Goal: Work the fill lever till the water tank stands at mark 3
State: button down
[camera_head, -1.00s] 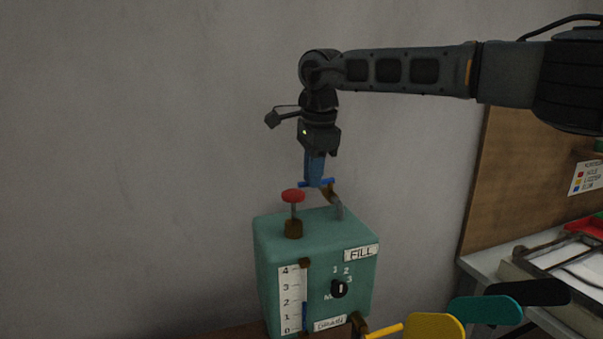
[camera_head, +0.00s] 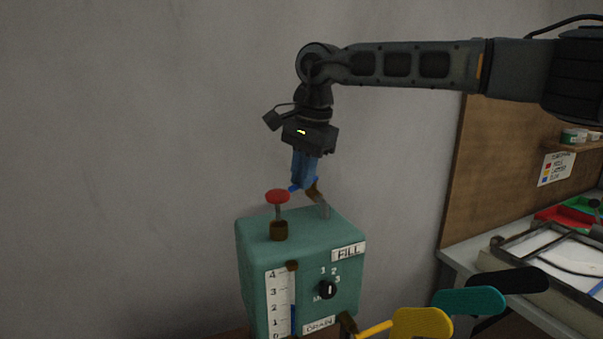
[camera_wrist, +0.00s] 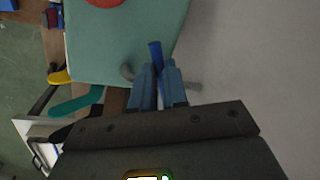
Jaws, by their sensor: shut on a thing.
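The green water tank (camera_head: 300,229) stands below my arm. Its front gauge (camera_head: 279,300) is marked 0 to 4, and the blue column (camera_head: 293,319) tops out near mark 2. The fill lever (camera_head: 322,205) is a bent grey and brown arm rising from the tank's top, with a blue handle. My gripper (camera_head: 304,184) is shut on that blue handle, tilted slightly. In the wrist view the blue handle (camera_wrist: 155,54) sits between the two blue fingers (camera_wrist: 158,84). The fingers partly hide the lever.
A red knob (camera_head: 277,196) on a post stands left of the lever. The tank's front has a black dial (camera_head: 327,289) and a DRAIN label (camera_head: 319,325). Yellow (camera_head: 422,323), teal (camera_head: 470,301) and black (camera_head: 508,281) flat shapes lie at lower right, near a bench.

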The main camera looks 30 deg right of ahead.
jog(key=c, duration=1.1)
grip_release()
jog(key=shift+c, duration=0.2)
jog(key=shift+r, duration=0.1)
notch_tip(320, 180, up, 8)
jog(key=s+b, duration=0.1)
jog(key=shift+s+d+f, duration=0.2)
jog(key=shift+d+f, duration=0.05)
jog(key=shift+d, duration=0.1)
